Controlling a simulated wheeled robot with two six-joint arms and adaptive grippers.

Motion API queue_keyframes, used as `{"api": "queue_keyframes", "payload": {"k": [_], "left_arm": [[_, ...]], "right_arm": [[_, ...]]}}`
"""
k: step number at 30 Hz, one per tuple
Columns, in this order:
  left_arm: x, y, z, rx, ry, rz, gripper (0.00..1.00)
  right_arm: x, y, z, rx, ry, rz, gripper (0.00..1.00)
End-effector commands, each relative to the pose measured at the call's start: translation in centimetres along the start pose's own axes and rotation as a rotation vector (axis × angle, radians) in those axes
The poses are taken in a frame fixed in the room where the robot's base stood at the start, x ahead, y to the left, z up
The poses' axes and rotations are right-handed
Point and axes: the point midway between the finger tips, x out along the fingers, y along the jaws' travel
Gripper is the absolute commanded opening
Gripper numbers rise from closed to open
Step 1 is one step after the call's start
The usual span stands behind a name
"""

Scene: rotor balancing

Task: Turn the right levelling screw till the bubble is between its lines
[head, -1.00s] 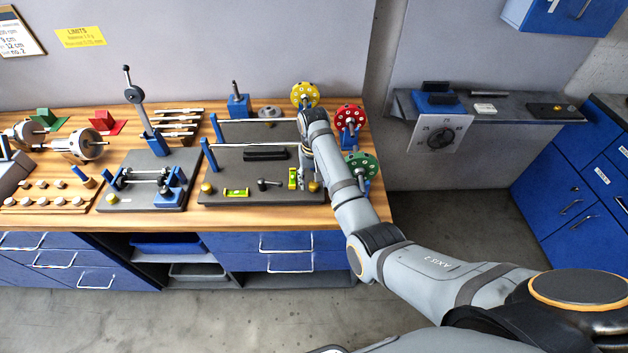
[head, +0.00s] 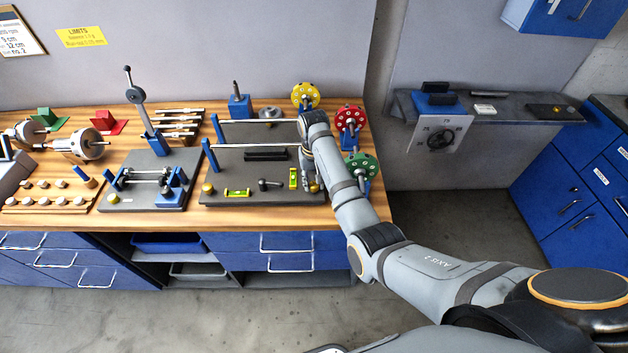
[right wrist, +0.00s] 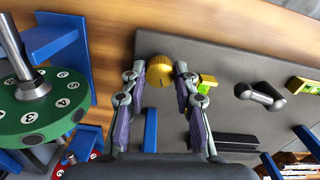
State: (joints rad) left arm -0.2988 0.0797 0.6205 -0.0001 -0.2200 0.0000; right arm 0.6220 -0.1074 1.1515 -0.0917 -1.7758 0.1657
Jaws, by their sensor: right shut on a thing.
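The right levelling screw is a brass knob (right wrist: 160,72) at the corner of the dark base plate (right wrist: 225,55). My right gripper (right wrist: 161,68) is shut on the knob, one finger on each side; in the head view the gripper (head: 311,184) hides part of it. One yellow-green level (head: 237,193) lies along the plate's front edge, and another (head: 293,178) lies crosswise beside my gripper. Both are too small to read the bubbles against their lines. The left levelling screw (head: 207,188) is brass at the front left corner. My left gripper is out of view.
A green disc (right wrist: 40,103) on a blue stand is close to my right gripper; red (head: 350,118) and yellow (head: 305,95) discs stand behind it. A small dark handle (head: 268,184) lies on the plate. A second dark plate (head: 150,190) with a roller fixture is further left.

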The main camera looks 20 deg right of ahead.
Motion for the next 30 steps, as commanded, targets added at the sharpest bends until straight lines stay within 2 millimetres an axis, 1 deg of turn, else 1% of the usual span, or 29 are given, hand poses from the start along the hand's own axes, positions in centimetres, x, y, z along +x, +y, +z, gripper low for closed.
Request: {"api": "queue_keyframes", "payload": {"k": [1, 6, 15, 21, 30], "left_arm": [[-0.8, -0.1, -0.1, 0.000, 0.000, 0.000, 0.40], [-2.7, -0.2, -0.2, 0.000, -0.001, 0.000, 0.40], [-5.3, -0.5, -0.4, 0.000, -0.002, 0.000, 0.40], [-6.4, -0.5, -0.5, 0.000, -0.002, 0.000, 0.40], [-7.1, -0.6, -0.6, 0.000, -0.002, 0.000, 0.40]], "right_arm": [[-0.5, 0.0, 0.0, -0.019, -0.002, 0.000, 0.00], [-0.6, 0.0, 0.1, -0.128, -0.003, 0.001, 0.00], [-0.5, 0.1, 0.0, -0.355, -0.003, 0.002, 0.00], [-0.4, 0.1, 0.0, -0.475, -0.002, 0.003, 0.00], [-0.2, 0.1, -0.1, -0.571, 0.000, 0.004, 0.00]]}}
